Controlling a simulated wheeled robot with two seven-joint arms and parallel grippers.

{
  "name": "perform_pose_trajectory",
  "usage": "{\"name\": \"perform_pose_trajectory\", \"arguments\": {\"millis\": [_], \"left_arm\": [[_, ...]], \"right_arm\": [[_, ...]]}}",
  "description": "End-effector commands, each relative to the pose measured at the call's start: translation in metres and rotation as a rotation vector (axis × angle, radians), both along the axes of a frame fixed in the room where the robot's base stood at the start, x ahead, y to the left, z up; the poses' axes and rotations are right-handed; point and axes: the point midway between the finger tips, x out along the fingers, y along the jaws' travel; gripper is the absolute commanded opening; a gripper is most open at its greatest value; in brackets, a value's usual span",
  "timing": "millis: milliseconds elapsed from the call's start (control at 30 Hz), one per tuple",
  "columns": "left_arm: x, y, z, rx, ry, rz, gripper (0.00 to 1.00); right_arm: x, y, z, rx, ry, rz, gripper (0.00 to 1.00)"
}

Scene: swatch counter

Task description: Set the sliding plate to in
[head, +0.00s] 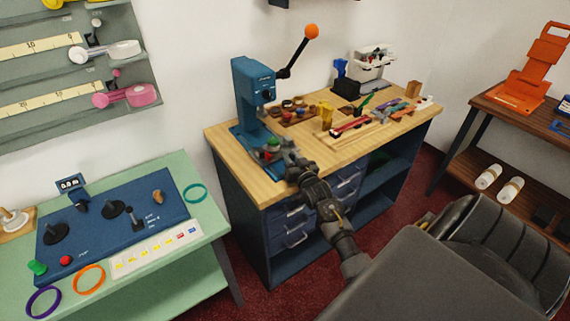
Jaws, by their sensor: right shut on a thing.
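The blue press (255,97) stands at the left end of the wooden-topped bench. Low at its front is the sliding plate (267,154), grey, with a small red part and a green part close by. My right gripper (285,155) is at the front of the press, shut on the near edge of the sliding plate. The gripper hides part of the plate, so how far it sticks out is hard to tell. My left gripper is not in view.
The press has a raised black lever with an orange ball (311,31). Right of it on the bench (246,185) lie small tools, a yellow cup (326,115) and a red-handled item. A green table (195,265) with a blue panel stands left. A wooden shelf stands right.

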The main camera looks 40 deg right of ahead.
Motion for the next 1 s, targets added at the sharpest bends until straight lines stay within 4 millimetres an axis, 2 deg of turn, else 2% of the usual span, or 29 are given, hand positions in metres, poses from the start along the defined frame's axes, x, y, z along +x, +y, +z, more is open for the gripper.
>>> {"name": "perform_pose_trajectory", "arguments": {"millis": [100,233,267,400,733,867,1000], "left_arm": [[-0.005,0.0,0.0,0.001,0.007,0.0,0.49],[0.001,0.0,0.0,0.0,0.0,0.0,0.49],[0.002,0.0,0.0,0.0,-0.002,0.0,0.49],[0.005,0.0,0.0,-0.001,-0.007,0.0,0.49],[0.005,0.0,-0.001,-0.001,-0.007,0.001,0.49],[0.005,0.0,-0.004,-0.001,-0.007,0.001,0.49],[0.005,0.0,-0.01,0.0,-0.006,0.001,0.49]], "right_arm": [[-0.003,-0.002,-0.002,0.002,0.002,-0.002,0.0],[-0.003,-0.001,-0.002,0.002,0.002,-0.002,0.0],[-0.002,-0.001,-0.002,0.002,0.002,-0.002,0.27],[-0.002,0.0,-0.002,0.002,0.002,0.0,0.43],[-0.006,0.002,-0.002,0.001,0.001,0.001,0.43],[-0.023,0.007,-0.004,0.003,0.002,0.002,0.43],[-0.051,0.015,-0.005,0.001,0.004,0.001,0.43]]}}
